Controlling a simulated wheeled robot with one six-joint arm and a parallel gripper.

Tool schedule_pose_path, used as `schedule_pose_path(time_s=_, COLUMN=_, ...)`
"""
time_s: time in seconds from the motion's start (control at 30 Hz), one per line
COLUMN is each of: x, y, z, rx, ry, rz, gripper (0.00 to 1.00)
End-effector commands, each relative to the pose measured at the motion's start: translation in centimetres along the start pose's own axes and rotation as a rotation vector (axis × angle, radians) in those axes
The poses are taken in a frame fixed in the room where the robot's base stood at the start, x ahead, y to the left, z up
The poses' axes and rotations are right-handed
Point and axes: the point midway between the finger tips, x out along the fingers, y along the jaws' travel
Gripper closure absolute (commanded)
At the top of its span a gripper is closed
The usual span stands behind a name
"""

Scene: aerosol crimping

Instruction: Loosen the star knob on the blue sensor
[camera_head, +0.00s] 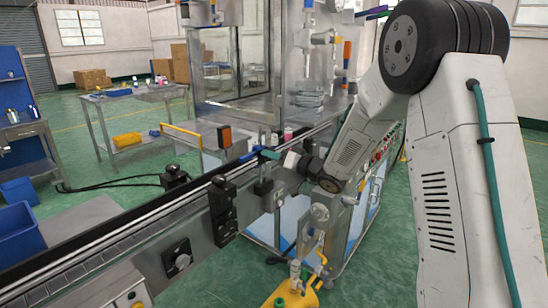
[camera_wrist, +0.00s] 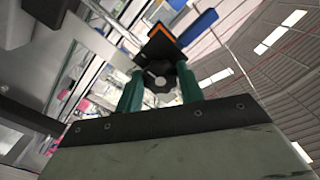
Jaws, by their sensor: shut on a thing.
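My gripper (camera_wrist: 160,86) is shut on a dark star knob (camera_wrist: 158,76), with one green finger on each side of it in the wrist view. The blue sensor (camera_wrist: 197,27) shows beyond the knob, at the upper right. In the head view the blue sensor (camera_head: 249,155) sits at the conveyor's edge, just left of my green fingertips (camera_head: 268,153). The knob cannot be made out there.
A black block with an orange face (camera_head: 224,137) stands close by on the conveyor line; an orange-edged dark part (camera_wrist: 160,42) shows behind the knob in the wrist view. The conveyor rail (camera_head: 120,222) runs along the front. A glazed machine (camera_head: 310,75) stands behind.

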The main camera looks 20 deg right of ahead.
Motion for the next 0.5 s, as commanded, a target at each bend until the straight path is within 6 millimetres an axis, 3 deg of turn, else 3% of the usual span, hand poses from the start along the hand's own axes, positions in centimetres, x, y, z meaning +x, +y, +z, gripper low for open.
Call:
schedule_pose_path(time_s=0.27, x=-0.02, y=0.06, z=-0.01, rx=-0.112, ry=0.000, rz=0.001, gripper=0.85)
schedule_pose_path(time_s=0.5, x=-0.02, y=0.11, z=-0.02, rx=-0.313, ry=0.000, rz=0.001, gripper=0.85)
